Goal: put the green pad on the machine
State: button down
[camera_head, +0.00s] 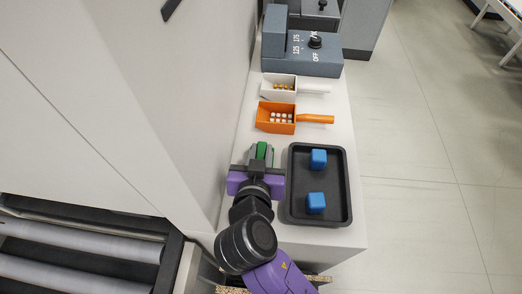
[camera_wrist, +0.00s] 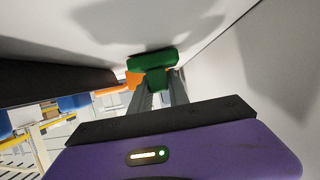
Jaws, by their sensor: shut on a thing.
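The green pad (camera_wrist: 152,62) is between the fingertips of my gripper (camera_wrist: 158,85) in the wrist view. My gripper is shut on it. In the head view the green pad (camera_head: 262,151) shows at the tip of my gripper (camera_head: 259,158), over the white counter, left of the black tray. The machine is a grey-blue box (camera_head: 300,50) with a dial and printed numbers, at the far end of the counter. The gap between the pad and the counter cannot be told.
A black tray (camera_head: 349,190) holds two blue cubes (camera_head: 318,158). An orange scoop (camera_head: 275,118) and a white scoop (camera_head: 270,86) with small pieces lie between my gripper and the machine. A tall white wall (camera_head: 205,90) runs close along the left of the counter (camera_head: 341,110).

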jog(key=shift+f, duration=0.2)
jog(key=c, duration=1.3)
grip_release()
jog(key=shift+o, duration=0.2)
jog(key=shift+r, duration=0.15)
jog(key=shift+r, duration=0.15)
jog(key=b+v, duration=0.1)
jog(key=v, duration=1.1)
jog(key=shift+b, duration=0.4)
